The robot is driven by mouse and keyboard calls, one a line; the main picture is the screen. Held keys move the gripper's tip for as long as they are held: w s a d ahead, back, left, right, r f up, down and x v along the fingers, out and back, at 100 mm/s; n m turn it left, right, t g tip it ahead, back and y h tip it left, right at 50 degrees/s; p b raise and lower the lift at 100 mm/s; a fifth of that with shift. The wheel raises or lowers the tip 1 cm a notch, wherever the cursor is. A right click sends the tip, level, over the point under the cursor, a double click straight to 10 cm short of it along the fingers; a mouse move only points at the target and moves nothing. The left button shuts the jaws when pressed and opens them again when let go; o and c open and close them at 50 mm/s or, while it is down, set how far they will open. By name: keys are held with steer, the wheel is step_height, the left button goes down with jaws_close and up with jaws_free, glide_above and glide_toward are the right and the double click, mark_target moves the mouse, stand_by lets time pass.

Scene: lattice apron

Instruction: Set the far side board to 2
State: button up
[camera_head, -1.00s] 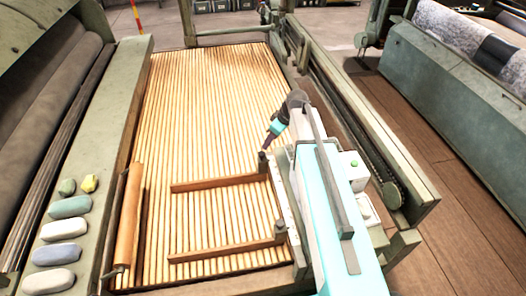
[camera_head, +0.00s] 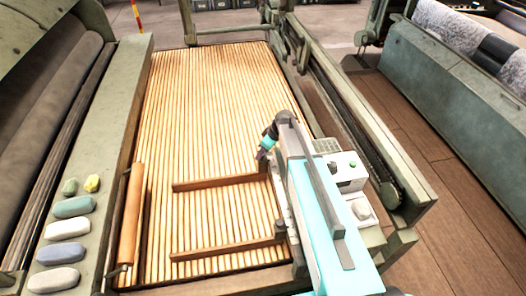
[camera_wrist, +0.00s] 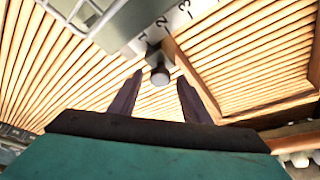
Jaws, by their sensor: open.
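The far side board (camera_head: 215,183) is a brown wooden strip lying across the slatted apron (camera_head: 205,110). The near side board (camera_head: 222,249) lies roughly parallel, closer to me. In the wrist view a dark round knob (camera_wrist: 160,74) stands at the far board's end, beside a pale scale (camera_wrist: 150,28) marked 1, 2, 3. The knob is nearest the 1; its exact setting cannot be told. My gripper (camera_head: 264,154) is over that end of the far board and hides the knob in the head view. In the wrist view my gripper (camera_wrist: 159,80) is open, fingers either side of the knob, no contact visible.
A wooden roller (camera_head: 131,215) lies along the apron's left side. A white box with a green button (camera_head: 349,170) stands right of my arm. The far apron is clear.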

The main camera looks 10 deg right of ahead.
steer(key=shift+a+f, duration=0.1)
steer(key=shift+f, duration=0.05)
jaws_close()
steer(key=shift+s, duration=0.1)
steer(key=s+b, duration=0.1)
steer(key=s, duration=0.2)
steer(key=shift+s+b, duration=0.35)
steer(key=shift+b, duration=0.05)
stand_by(0.4)
jaws_free()
